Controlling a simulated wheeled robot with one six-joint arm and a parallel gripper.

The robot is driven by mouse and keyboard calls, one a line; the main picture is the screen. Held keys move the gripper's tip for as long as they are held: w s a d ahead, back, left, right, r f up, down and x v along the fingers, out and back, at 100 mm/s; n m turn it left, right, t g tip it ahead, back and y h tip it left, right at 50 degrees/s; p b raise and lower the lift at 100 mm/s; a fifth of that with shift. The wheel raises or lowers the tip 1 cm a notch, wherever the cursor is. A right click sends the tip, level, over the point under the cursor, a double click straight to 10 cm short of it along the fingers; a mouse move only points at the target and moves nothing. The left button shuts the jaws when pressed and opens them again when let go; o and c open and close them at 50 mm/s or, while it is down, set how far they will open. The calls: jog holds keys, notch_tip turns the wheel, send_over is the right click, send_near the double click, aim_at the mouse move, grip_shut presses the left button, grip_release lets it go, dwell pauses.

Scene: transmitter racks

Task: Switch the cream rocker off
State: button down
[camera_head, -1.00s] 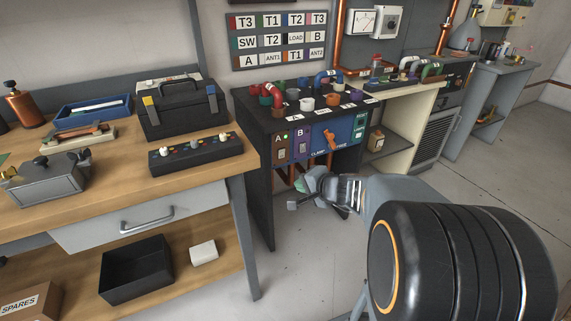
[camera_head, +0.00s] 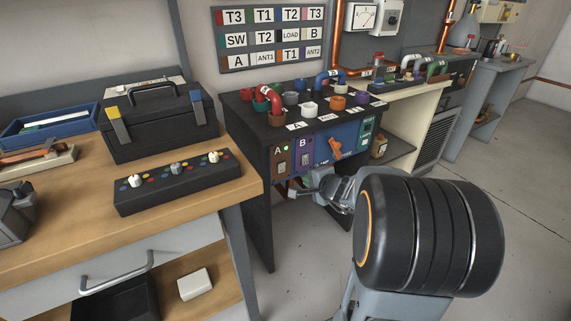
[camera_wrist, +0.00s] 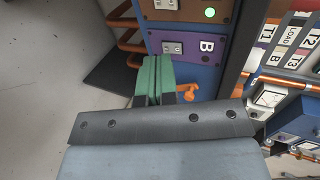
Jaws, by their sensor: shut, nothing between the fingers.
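A control panel on the dark bench front carries a brown plate A (camera_head: 280,162) and a purple plate B (camera_head: 303,155). Each plate has a small pale rocker: one on A in the wrist view (camera_wrist: 166,4) and one on B (camera_wrist: 172,48). I cannot tell for certain which is the cream one. A green light (camera_wrist: 210,12) glows on plate A. My gripper (camera_wrist: 157,62) is shut and empty, its green fingers just short of the B rocker in the wrist view. In the head view my gripper (camera_head: 298,190) is low in front of the panel; contact is not visible.
An orange lever (camera_head: 335,147) sits right of plate B and shows near my fingers in the wrist view (camera_wrist: 188,92). A wooden workbench (camera_head: 225,188) with a black toolbox (camera_head: 160,125) stands left. Floor at right is open.

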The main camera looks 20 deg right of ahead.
jog(key=b, duration=0.2)
send_near(283, 165)
notch_tip(283, 165, down, 4)
jog(key=w, duration=0.2)
jog(key=shift+w+a+r+p, duration=0.15)
jog(key=shift+w+r, duration=0.05)
jog(key=shift+w, duration=0.4)
jog(key=shift+w+a+r+p, duration=0.1)
jog(key=shift+w+r+p, duration=0.1)
jog(key=shift+w, duration=0.35)
jog(key=shift+w+a+r, duration=0.1)
jog(key=shift+w, duration=0.95)
